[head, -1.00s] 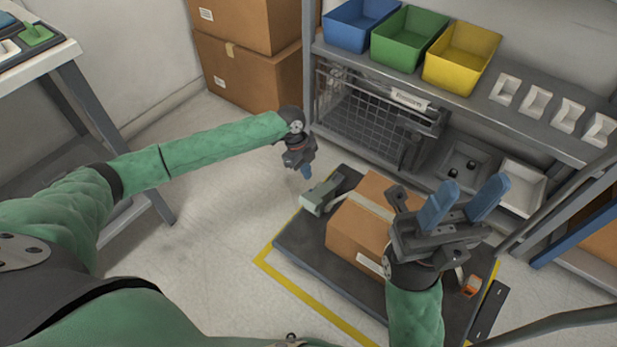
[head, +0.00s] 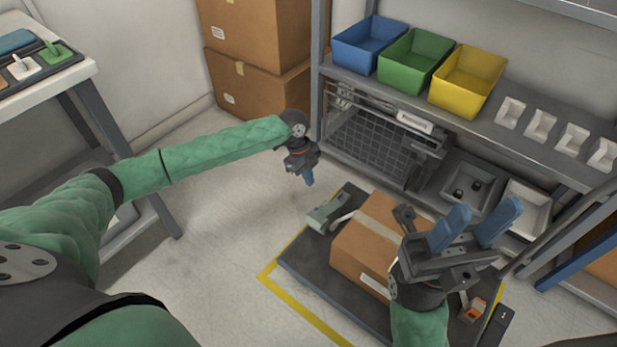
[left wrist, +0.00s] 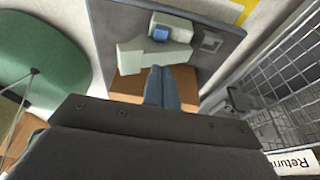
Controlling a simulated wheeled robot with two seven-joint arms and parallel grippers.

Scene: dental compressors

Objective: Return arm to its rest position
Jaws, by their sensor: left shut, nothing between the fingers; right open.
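My left arm reaches out from the left in the head view, and its gripper (head: 308,178) points down above the floor, left of the grey platform. Its blue fingers are shut with nothing between them; they also show together in the left wrist view (left wrist: 162,88). My right gripper (head: 480,225) is open and empty, its two blue fingers spread and pointing up, in front of the cardboard box (head: 358,255). The box sits on the dark platform (head: 318,269) and is partly hidden by the right gripper.
A pale green-grey device (head: 325,212) lies on the platform beside the box. A shelf behind holds blue (head: 368,47), green (head: 414,62) and yellow (head: 466,82) bins above a wire basket (head: 375,145). A table (head: 60,80) stands at left. Floor between is clear.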

